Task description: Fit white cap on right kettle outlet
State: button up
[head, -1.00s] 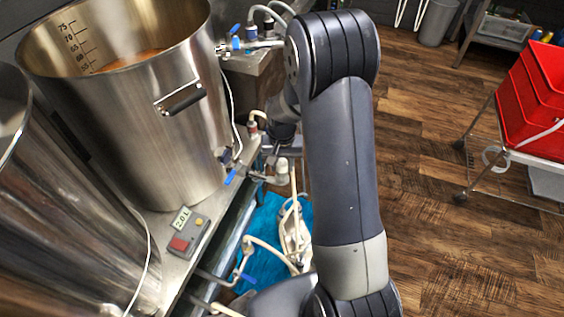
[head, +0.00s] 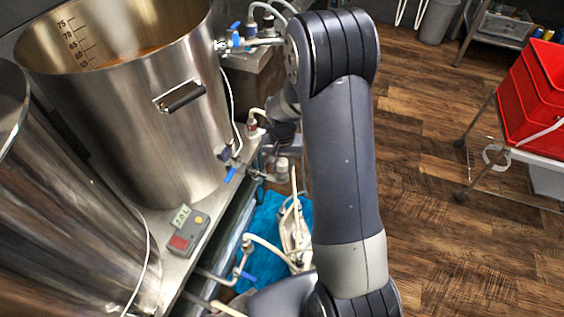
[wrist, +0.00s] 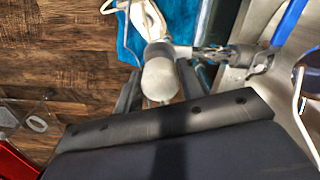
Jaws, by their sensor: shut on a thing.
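The white cap (wrist: 162,80) is a cream, dome-ended piece between my gripper's fingers (wrist: 158,88) in the wrist view. It also shows in the head view (head: 282,164), below my forearm. My gripper is shut on it. The right kettle (head: 135,115) is the large steel pot with a volume scale. Its outlet (head: 256,175) points right from the blue-handled valve (head: 230,174). In the wrist view the outlet pipe (wrist: 186,52) meets the pale collar just beyond the cap. I cannot tell whether the cap is seated on it. My arm partly hides the gripper in the head view.
Another steel kettle (head: 65,210) stands at the left. A control box (head: 188,232) sits on the bench between them. Pale hoses (head: 265,245) and a blue cloth (head: 268,215) lie below the outlet. Red crates (head: 535,95) stand on a trolley at the right. The wood floor between is clear.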

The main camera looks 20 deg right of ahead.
jog(key=shift+f+b, duration=0.7)
jog(key=shift+f, duration=0.3)
jog(key=o, duration=1.1)
jog(key=shift+r, duration=0.15)
notch_tip(320, 180, up, 11)
jog(key=shift+f+p, duration=0.15)
jog(key=shift+p, duration=0.6)
notch_tip(320, 180, down, 11)
jog(key=shift+b, duration=0.75)
jog(key=shift+r+p, duration=0.4)
jog(key=shift+r, duration=0.1)
